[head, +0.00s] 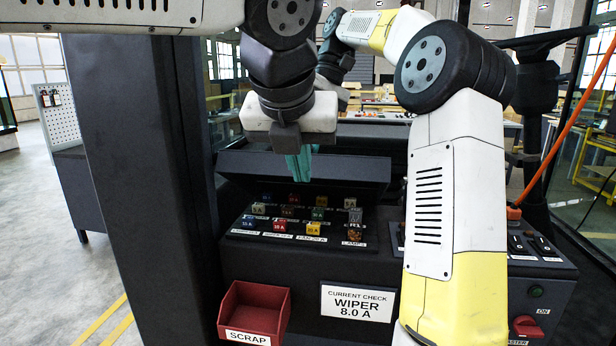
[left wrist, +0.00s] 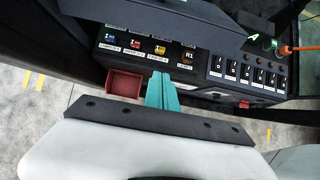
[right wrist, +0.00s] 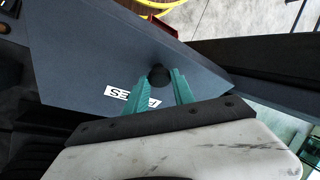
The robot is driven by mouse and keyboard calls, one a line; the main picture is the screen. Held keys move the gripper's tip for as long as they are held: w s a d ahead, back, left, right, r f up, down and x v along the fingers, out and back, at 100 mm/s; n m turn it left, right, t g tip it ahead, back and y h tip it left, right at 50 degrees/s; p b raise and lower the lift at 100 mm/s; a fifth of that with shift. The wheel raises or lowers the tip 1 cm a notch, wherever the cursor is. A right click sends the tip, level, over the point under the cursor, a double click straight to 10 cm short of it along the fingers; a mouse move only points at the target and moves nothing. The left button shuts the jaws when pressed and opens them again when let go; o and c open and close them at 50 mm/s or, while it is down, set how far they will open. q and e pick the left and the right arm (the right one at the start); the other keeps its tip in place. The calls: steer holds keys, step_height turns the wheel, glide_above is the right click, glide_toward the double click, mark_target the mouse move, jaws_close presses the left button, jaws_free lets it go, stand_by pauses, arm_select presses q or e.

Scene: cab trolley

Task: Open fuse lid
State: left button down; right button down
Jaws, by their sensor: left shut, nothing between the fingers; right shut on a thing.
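The fuse lid (head: 340,170) is a dark panel tilted up over the fuse box, with rows of coloured fuses (head: 280,226) showing beneath it. In the right wrist view the lid (right wrist: 80,60) bears a partly covered white label and a round black knob (right wrist: 158,76). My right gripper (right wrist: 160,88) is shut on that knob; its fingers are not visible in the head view. My left gripper (head: 299,170) is shut and empty, pointing down in front of the lid. Its teal fingers are together in the left wrist view (left wrist: 163,88).
A red scrap bin (head: 229,301) and a white "WIPER 8.0 A" sign (head: 357,303) are on the front below the fuses. A switch panel (left wrist: 250,72) lies to the right. A dark post (head: 140,150) stands left. My right arm crosses the right side.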

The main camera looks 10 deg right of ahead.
mark_target(312, 177)
arm_select(q)
steer(key=w+d+f, duration=0.2)
steer(key=w+f, duration=0.2)
steer(key=w, duration=0.3)
steer(key=shift+w+d+f, duration=0.25)
steer(key=shift+w+f, duration=0.05)
steer(key=shift+f, duration=0.1)
steer(key=shift+w+d+r, duration=0.1)
steer(key=shift+w+r, duration=0.15)
steer(key=shift+r, duration=0.25)
steer(key=shift+w+d+r, duration=0.1)
steer(key=shift+w+r, duration=0.1)
steer(key=shift+r, duration=0.25)
arm_select(e)
steer(key=shift+f, duration=0.1)
steer(key=c, duration=1.1)
jaws_free()
arm_select(q)
steer(key=shift+s+a+f, duration=0.1)
steer(key=shift+f, duration=0.05)
